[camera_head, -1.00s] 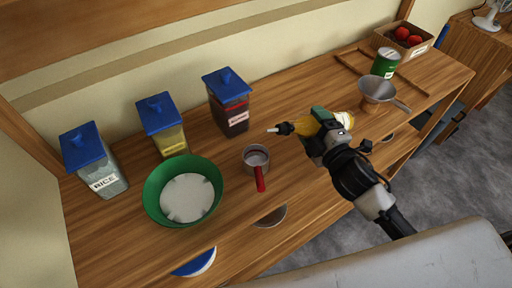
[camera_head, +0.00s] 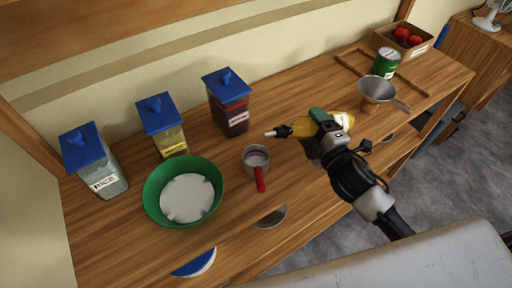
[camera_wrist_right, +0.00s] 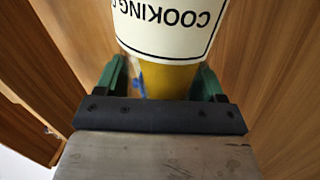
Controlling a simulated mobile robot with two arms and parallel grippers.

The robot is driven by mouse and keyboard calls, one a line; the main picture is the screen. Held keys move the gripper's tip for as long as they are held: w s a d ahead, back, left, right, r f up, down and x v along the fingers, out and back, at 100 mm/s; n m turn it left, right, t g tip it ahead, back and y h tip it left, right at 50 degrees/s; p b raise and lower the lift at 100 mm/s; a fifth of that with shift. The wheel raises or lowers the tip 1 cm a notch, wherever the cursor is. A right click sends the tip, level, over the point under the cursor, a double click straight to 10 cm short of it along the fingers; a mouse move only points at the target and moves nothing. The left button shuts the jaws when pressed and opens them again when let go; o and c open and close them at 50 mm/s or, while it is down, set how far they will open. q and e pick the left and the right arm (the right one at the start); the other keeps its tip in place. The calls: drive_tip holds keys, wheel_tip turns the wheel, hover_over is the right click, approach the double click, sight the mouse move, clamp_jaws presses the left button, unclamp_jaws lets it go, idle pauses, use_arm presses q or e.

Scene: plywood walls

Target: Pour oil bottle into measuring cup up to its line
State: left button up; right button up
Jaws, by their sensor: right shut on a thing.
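My right gripper (camera_head: 322,128) is shut on the oil bottle (camera_head: 302,128), which has yellow oil and a dark cap with a pale spout. The bottle is tipped near horizontal, its spout pointing left towards the measuring cup. In the right wrist view the bottle (camera_wrist_right: 168,80) sits between the green fingers, with a white "COOKING" label upside down. The measuring cup (camera_head: 256,158), grey with a red handle, stands on the counter just left of and below the spout. No stream of oil shows. The cup's line and fill level are too small to tell. My left gripper is not in view.
A green bowl (camera_head: 153,193) stands left of the cup. Blue-lidded containers of rice (camera_head: 103,180), yellow contents (camera_head: 172,141) and dark contents (camera_head: 236,120) stand along the wall. A funnel (camera_head: 377,90), green can (camera_head: 386,62) and box of red fruit (camera_head: 396,47) are at the right.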

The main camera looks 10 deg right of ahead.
drive_tip(key=shift+a+f+n, duration=0.1)
drive_tip(key=shift+a+n, duration=0.15)
drive_tip(key=shift+n, duration=0.25)
idle(0.9)
drive_tip(key=shift+d+r+n+p, duration=0.1)
drive_tip(key=shift+r+n+p, duration=0.75)
drive_tip(key=shift+p, duration=0.2)
idle(3.5)
